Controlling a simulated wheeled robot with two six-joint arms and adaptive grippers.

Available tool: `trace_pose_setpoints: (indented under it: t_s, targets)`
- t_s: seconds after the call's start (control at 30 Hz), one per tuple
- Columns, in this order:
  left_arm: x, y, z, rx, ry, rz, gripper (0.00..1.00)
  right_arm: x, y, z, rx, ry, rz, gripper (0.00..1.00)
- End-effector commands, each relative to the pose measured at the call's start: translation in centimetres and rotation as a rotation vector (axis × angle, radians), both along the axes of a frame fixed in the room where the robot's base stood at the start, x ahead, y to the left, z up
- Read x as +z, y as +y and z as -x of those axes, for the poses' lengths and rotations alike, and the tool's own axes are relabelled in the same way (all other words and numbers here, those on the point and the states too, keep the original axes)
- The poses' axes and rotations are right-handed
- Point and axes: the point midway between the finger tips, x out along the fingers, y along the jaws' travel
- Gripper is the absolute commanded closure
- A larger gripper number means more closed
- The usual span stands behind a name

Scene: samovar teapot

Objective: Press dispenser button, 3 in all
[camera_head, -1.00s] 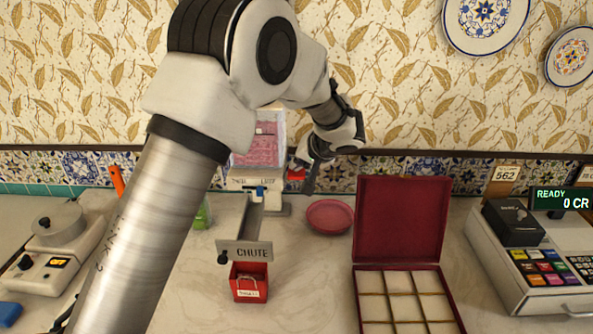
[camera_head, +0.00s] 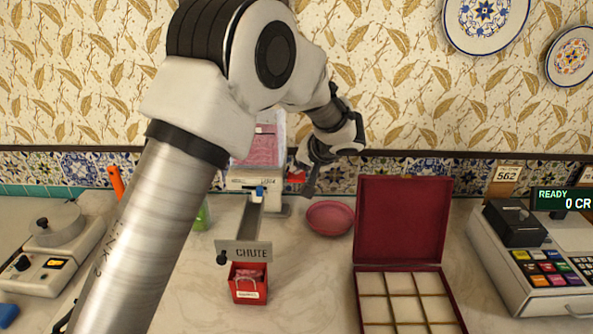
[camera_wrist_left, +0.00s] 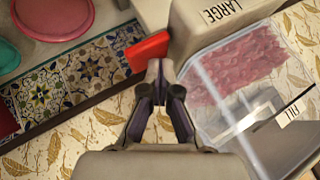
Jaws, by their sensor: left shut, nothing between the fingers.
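The dispenser stands at the back against the tiled wall, its clear hopper (camera_head: 262,150) holding pink contents. A red button (camera_head: 296,177) sticks out at its right side; it also shows in the left wrist view (camera_wrist_left: 147,50), beside the part marked LARGE (camera_wrist_left: 215,20). My left gripper (camera_head: 310,190) is shut and empty. Its fingertips are right by the red button in the wrist view (camera_wrist_left: 160,68); I cannot tell whether they touch it. A chute (camera_head: 252,222) slopes forward from the dispenser to a small red box (camera_head: 248,290) with pink stuff inside. My right gripper is out of view.
A pink dish (camera_head: 330,217) lies right of the dispenser. An open dark red case (camera_head: 402,220) with compartments stands at front right. A cash register (camera_head: 530,260) is at far right, a scale (camera_head: 50,250) at left. My left arm covers the left middle.

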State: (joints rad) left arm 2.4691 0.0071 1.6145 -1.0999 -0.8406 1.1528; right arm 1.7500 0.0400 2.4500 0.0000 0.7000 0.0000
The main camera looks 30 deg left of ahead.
Motion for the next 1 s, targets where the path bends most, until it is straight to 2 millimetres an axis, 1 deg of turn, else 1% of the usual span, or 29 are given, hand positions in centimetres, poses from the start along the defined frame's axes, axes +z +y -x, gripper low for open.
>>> trace_pose_setpoints:
  t_s: [0.57, 0.87, 1.0]
  targets:
    - [-0.69, 0.00, 0.05, 0.001, 0.001, 0.001, 1.00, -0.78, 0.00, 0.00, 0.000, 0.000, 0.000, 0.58]
    - [-0.58, 0.00, 0.05, 0.001, 0.001, 0.001, 1.00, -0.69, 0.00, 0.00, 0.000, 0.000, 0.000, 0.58]
    - [0.02, 0.01, 0.03, 0.002, 0.001, 0.001, 1.00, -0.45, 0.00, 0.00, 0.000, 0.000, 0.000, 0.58]
